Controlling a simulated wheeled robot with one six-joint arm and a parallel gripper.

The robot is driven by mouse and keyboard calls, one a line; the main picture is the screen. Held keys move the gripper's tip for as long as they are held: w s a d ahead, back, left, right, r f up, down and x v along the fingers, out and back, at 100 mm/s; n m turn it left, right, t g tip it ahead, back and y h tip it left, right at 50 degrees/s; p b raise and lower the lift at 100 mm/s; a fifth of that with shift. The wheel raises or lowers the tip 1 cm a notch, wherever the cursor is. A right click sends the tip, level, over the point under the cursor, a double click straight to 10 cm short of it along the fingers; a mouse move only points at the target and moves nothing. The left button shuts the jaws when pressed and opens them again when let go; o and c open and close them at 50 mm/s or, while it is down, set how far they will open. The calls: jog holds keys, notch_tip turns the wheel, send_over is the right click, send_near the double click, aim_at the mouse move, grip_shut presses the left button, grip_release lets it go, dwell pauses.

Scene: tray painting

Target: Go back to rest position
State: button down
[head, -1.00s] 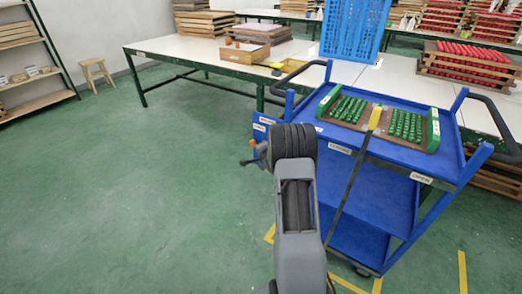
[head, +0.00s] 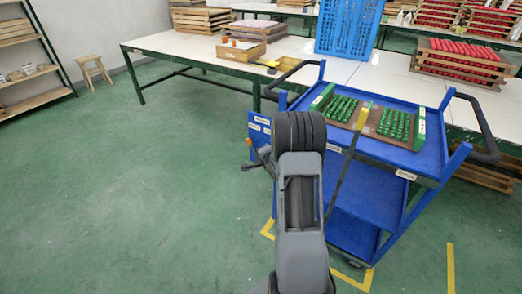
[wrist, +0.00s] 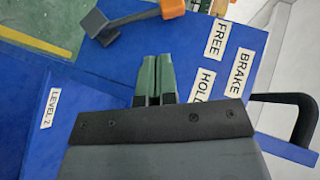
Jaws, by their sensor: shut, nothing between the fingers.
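My gripper (wrist: 153,80) shows in the wrist view with its two green fingers together and nothing between them. It is over the blue side panel of the cart, near the labels FREE, BRAKE and a partly hidden one starting HOL. A grey lever with an orange end (wrist: 172,8) shows just beyond the fingers; whether they touch it I cannot tell. In the head view my arm covers the gripper. The blue cart (head: 372,192) stands right of my arm. The lever's orange end shows left of my arm in the head view (head: 248,142).
A tray (head: 372,120) with green pieces lies on the cart's top. A long white table (head: 190,45) stands behind, with a blue crate (head: 347,27) and a wooden rack of red pieces (head: 466,62). A stool (head: 93,68) stands far left. The green floor at left is clear.

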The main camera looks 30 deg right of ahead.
jog(key=shift+s+r, duration=0.1)
jog(key=shift+s, duration=0.15)
dwell(0.5)
jog(key=s+f+n+g, duration=0.4)
jog(key=s+f+g, duration=0.1)
jog(key=f, duration=0.1)
jog(key=s+a+r+n+g+p, duration=0.3)
jog(key=s+a+r+n+g, duration=0.1)
jog(key=s+r, duration=0.15)
jog(key=s+a+r+n+y+p, duration=0.1)
jog(key=s+a+r+n+p, duration=0.2)
jog(key=a+r, duration=0.4)
jog(key=s+a+r+n+y+p, duration=0.1)
jog(key=s+a+r+n+p, duration=0.2)
jog(key=r, duration=1)
jog(key=s+a+r+n+y+p, duration=0.1)
jog(key=s+a+r+n+p, duration=0.2)
jog(key=s+a+r+p, duration=0.3)
jog(key=s+a+r, duration=0.3)
jog(key=a+r, duration=0.1)
jog(key=a, duration=0.1)
jog(key=shift+s+a+n+g, duration=0.2)
jog(key=shift+a+n+g, duration=0.2)
